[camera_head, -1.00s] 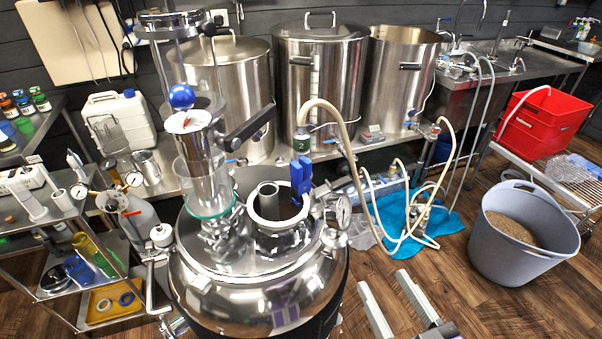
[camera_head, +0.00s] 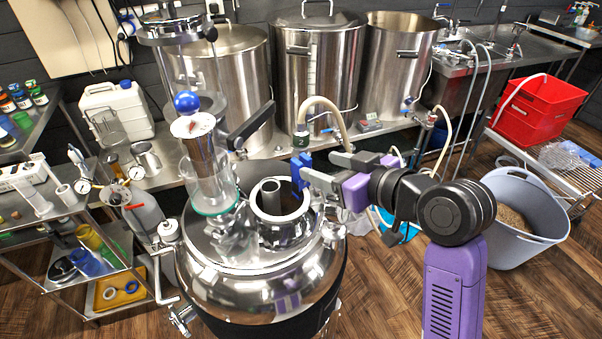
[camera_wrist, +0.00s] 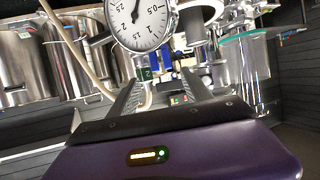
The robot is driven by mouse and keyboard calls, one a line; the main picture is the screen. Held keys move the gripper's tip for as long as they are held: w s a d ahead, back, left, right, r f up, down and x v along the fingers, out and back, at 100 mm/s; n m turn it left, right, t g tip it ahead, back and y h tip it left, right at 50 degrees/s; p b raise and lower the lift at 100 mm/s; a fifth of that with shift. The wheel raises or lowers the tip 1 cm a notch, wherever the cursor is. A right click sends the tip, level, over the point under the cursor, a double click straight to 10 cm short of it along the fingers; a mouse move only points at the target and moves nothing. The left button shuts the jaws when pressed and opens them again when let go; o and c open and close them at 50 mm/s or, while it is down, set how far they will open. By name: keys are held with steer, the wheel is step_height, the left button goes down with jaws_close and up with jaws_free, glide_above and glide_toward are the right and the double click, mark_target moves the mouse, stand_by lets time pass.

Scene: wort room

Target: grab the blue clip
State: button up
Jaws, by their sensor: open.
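The blue clip (camera_head: 301,168) sits upright at the right side of the open neck on top of the steel vessel (camera_head: 255,285). My gripper (camera_head: 319,169) is open just to the right of the clip, with its fingertips very close to it. I cannot tell whether they touch it. The fingers cover part of the clip in the head view. In the wrist view, my gripper (camera_wrist: 160,80) has its two grey fingers apart, and blue parts of the clip (camera_wrist: 164,62) show between and beyond them.
A dial gauge (camera_wrist: 138,20) is close to my fingers in the wrist view. A glass cylinder with a blue ball (camera_head: 186,101) stands left of the neck. A beige hose (camera_head: 320,104) arches behind the clip. Steel kettles (camera_head: 322,70) stand at the back.

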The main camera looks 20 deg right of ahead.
mark_target(301, 161)
steer(key=p+x, duration=0.1)
steer(key=x, duration=0.6)
steer(key=shift+w+a+f, duration=0.2)
steer(key=shift+a+f, duration=0.1)
steer(key=shift+f, duration=0.05)
jaws_close()
